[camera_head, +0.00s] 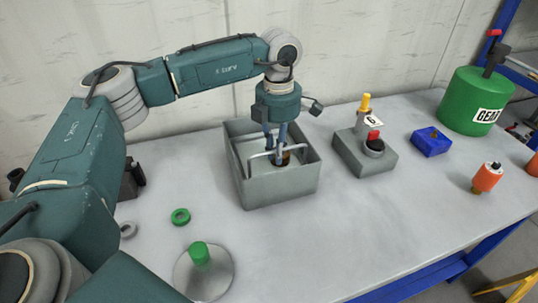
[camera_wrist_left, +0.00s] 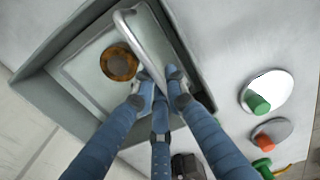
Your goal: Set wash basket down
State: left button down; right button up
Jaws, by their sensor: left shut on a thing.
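The wash basket shows as a light grey handle (camera_head: 259,157) inside an open grey metal tub (camera_head: 282,187). In the left wrist view the handle (camera_wrist_left: 146,43) is a curved bar running between my fingertips. A round brown part (camera_wrist_left: 119,62) lies at the basket's inside. My left gripper (camera_head: 277,159) points straight down into the tub and is shut on the handle; it also shows in the left wrist view (camera_wrist_left: 163,88). I cannot tell whether the basket touches the tub floor. My right gripper is not in view.
Right of the tub stand a grey control box (camera_head: 364,155), a blue block (camera_head: 431,142), an orange cylinder (camera_head: 487,177) and a green drum (camera_head: 476,100). The front middle of the table is clear.

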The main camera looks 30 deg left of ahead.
pick_arm(q)
jog(key=shift+s+d+f+b, duration=0.1)
jog(key=shift+d+f+b, duration=0.15)
jog(key=shift+f, duration=0.2)
jog(key=shift+s+d+f+b, duration=0.1)
jog(key=shift+d+f+b, duration=0.1)
jog(key=shift+f, duration=0.2)
jog(key=shift+f+b, duration=0.55)
jog(key=shift+f, duration=0.4)
jog(key=shift+s+f, duration=0.1)
jog(key=shift+f, duration=0.25)
jog(key=c, duration=2)
grip_release()
jog(key=shift+c, duration=0.2)
jog(key=o, duration=0.4)
jog(key=shift+c, duration=0.2)
jog(key=shift+w, duration=0.2)
jog(key=shift+r, duration=0.2)
